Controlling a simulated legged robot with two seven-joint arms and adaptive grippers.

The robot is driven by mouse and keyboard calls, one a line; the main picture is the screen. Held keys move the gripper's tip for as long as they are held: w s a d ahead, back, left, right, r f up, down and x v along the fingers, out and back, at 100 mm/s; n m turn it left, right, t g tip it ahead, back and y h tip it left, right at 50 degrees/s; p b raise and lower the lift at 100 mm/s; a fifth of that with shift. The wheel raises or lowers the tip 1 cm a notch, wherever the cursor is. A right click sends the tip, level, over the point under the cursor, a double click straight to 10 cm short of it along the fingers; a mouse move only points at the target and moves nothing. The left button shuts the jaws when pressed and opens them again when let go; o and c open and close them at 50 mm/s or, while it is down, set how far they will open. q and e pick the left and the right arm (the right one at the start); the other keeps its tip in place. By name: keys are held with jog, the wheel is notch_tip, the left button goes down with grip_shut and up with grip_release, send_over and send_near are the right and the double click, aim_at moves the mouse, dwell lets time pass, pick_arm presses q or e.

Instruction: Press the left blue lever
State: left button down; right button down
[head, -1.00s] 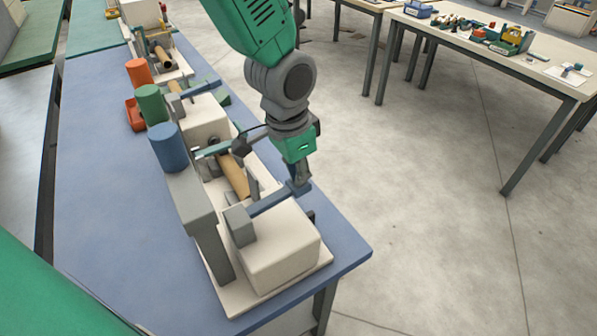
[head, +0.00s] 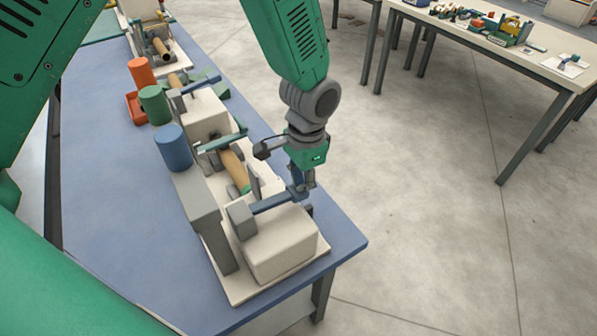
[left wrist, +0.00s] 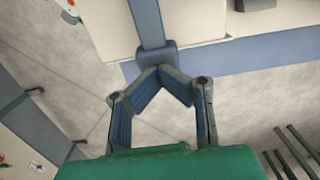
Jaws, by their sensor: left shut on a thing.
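The near blue lever (head: 273,203) runs from a grey block to the right over the cream housing (head: 285,245) of the nearest winder. My left gripper (head: 303,188) is at the lever's free end, shut on it. In the left wrist view the two fingers (left wrist: 161,80) meet around or against the blue end block (left wrist: 157,57) of the lever (left wrist: 146,18); the exact contact is hard to tell. A second blue lever (head: 201,84) is farther back on the bench. My right gripper is not in view.
Blue (head: 173,150), green (head: 155,105) and orange (head: 141,74) cylinders stand left of the winders on the blue bench (head: 110,190). A wooden roll (head: 233,168) and a green bar (head: 222,141) lie behind the lever. Open floor is to the right, before another table (head: 480,45).

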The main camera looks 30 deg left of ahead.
pick_arm(q)
jog(key=r+p, duration=0.4)
jog(key=shift+w+d+r, duration=0.1)
jog(key=shift+w+r, duration=0.25)
jog(key=shift+r, duration=0.05)
notch_tip(320, 180, up, 9)
jog(key=w+b, duration=0.1)
jog(key=shift+d+b, duration=0.3)
jog(key=shift+d, duration=0.1)
jog(key=shift+f, duration=0.1)
